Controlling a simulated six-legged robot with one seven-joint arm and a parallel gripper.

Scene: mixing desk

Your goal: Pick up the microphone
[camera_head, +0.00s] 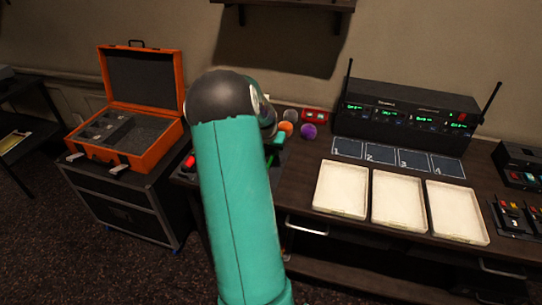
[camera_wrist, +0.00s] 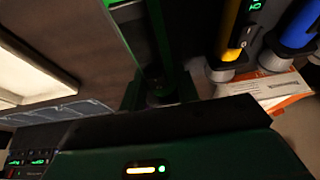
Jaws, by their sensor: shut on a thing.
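My gripper (camera_wrist: 160,94) is shut between its two green fingers in the wrist view. A dark thing shows between them, likely a microphone, but it is too dark to make out clearly. In the head view my arm hides most of the gripper; a bit of green shows beside an orange round microphone head (camera_head: 285,128). A purple head (camera_head: 308,131) and a grey head (camera_head: 290,116) stand close by. A yellow-banded microphone (camera_wrist: 231,30) and a blue-banded microphone (camera_wrist: 298,27) stand beside my gripper in the wrist view.
White trays (camera_head: 340,213) lie on the desk below numbered squares (camera_head: 381,154). A receiver (camera_head: 405,110) with antennas stands behind. An open orange case (camera_head: 150,157) sits at the left. A white and orange paper (camera_wrist: 265,86) lies near the microphones.

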